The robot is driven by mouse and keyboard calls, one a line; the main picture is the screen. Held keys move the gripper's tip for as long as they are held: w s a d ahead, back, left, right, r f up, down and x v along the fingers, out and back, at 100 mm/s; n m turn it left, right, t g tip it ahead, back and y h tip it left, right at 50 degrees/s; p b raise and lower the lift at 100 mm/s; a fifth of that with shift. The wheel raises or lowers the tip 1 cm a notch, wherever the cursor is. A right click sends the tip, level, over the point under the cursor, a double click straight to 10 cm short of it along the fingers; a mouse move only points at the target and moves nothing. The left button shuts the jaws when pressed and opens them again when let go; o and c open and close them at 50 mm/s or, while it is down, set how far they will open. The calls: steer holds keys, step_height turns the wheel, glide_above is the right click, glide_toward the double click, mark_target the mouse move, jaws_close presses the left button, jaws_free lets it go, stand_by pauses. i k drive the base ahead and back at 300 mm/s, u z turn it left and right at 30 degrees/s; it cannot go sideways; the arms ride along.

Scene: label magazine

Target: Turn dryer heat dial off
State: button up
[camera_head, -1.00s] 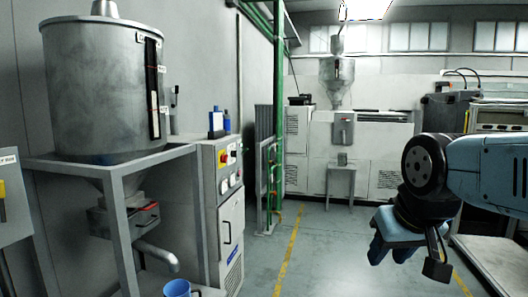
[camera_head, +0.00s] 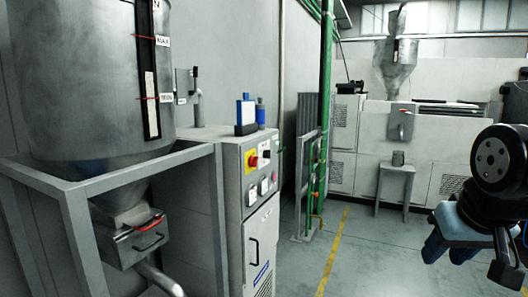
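My gripper (camera_head: 475,258) hangs at the right edge, well apart from the panel and touching nothing visible. Its finger opening is not clear from this angle.
A metal hopper (camera_head: 75,80) on a grey frame (camera_head: 140,168) stands close at the left. Blue bottles (camera_head: 246,110) stand on the cabinet. Green pipes and a rail (camera_head: 312,180) rise beyond it. The floor (camera_head: 385,250) ahead is clear up to a small stool (camera_head: 394,180).

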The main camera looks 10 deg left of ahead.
mark_target(266, 153)
steer(key=u, duration=0.2)
steer(key=i, duration=0.65)
steer(key=u, duration=0.35)
steer(key=k, duration=0.9)
steer(key=u, duration=0.2)
steer(key=i, duration=0.9)
steer(key=z, duration=0.15)
